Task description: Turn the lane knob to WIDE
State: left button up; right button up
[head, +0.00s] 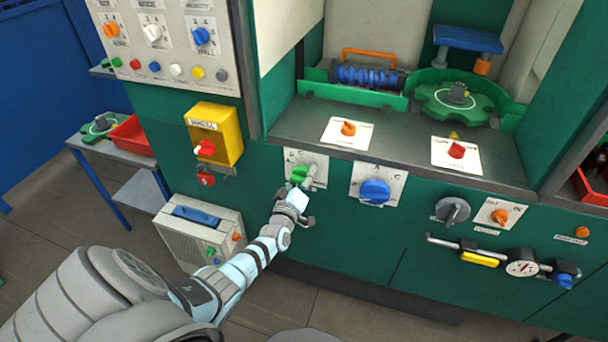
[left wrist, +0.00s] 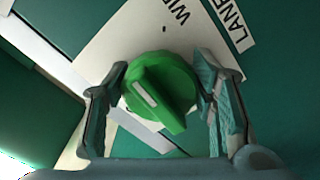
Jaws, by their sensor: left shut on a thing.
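The green lane knob (head: 299,174) sits on a white plate on the green machine front in the head view. In the left wrist view the knob (left wrist: 168,85) fills the middle, with a raised ridge and a white mark at the ridge's left part. The word WIDE (left wrist: 182,12) is printed on the plate above and right of the knob, and the mark does not point at it. A LANE label (left wrist: 233,22) is at the upper right. My left gripper (left wrist: 162,78) has a finger on each side of the knob and is shut on it. My right gripper is not in view.
A blue knob (head: 374,191) is right of the lane knob. A yellow box with a red switch (head: 205,148) is to its left. Above, an orange knob (head: 348,128) and a red knob (head: 456,151) sit on the grey ledge. A beige case (head: 187,238) stands below left.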

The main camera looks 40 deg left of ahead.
pick_arm(q)
jog(key=m+p, duration=0.1)
jog(key=m, duration=0.5)
jog(key=shift+s+a+f, duration=0.1)
jog(key=shift+f, duration=0.05)
jog(key=shift+m, duration=0.4)
jog(key=o, duration=1.1)
jog(key=shift+o, duration=0.2)
jog(key=shift+s, duration=0.1)
jog(key=v, duration=1.1)
jog(key=shift+s, duration=0.35)
